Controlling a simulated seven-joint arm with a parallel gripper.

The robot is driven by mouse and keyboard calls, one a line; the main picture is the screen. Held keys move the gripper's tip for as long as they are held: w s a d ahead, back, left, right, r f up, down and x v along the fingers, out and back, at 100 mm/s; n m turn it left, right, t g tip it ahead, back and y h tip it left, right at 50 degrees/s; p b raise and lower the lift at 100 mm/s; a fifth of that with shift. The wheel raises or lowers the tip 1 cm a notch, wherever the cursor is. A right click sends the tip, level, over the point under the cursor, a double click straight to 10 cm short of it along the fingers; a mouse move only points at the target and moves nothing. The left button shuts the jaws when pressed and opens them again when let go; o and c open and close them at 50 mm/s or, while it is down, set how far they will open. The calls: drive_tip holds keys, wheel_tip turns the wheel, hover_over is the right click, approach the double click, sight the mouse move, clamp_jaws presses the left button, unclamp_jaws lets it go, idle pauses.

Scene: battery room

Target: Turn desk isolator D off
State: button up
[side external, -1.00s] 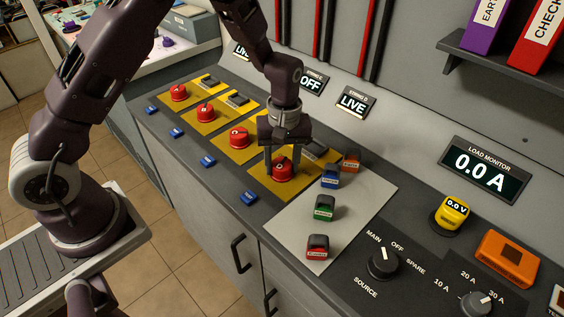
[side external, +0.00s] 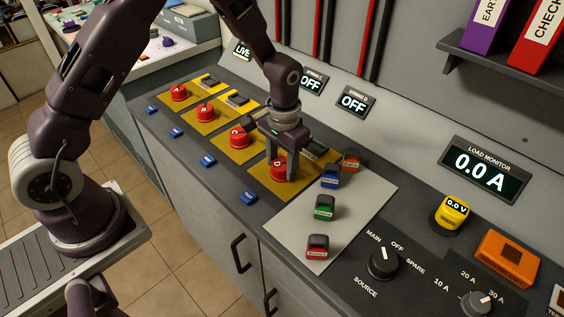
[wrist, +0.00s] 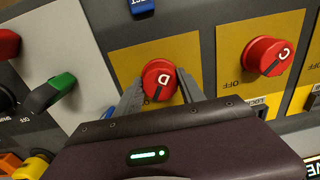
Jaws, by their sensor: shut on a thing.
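Desk isolator D is a red round knob (wrist: 158,77) marked D on a yellow plate (wrist: 203,55). In the side external view it is the nearest knob (side external: 279,170) of the yellow-plated row. My gripper (side external: 281,165) is over it from above, with its fingers shut on the knob's two sides. In the wrist view the two grey fingers (wrist: 158,90) flank the knob. The STRING D display (side external: 355,101) on the back panel reads OFF. The plate's lettering by knob D is mostly hidden by my gripper.
Knob C (wrist: 266,56) stands beside D, with more red knobs (side external: 205,112) beyond. The load monitor (side external: 485,171) reads 0.0 A.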

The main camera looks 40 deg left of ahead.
sight(282, 164)
drive_tip(key=shift+w+m, duration=0.1)
drive_tip(key=shift+m, duration=0.9)
drive_tip(key=o, duration=1.4)
drive_tip(key=shift+c, duration=0.2)
wheel_tip(282, 164, up, 8)
drive_tip(key=shift+f, duration=0.25)
drive_tip(key=s+a+r+n+t, duration=0.15)
drive_tip(key=s+r+t, duration=0.25)
drive_tip(key=s+r, duration=1.35)
drive_tip(key=s+a+t, duration=0.1)
drive_tip(key=s, duration=0.6)
drive_tip(key=shift+r+t, duration=0.3)
drive_tip(key=shift+r, duration=0.1)
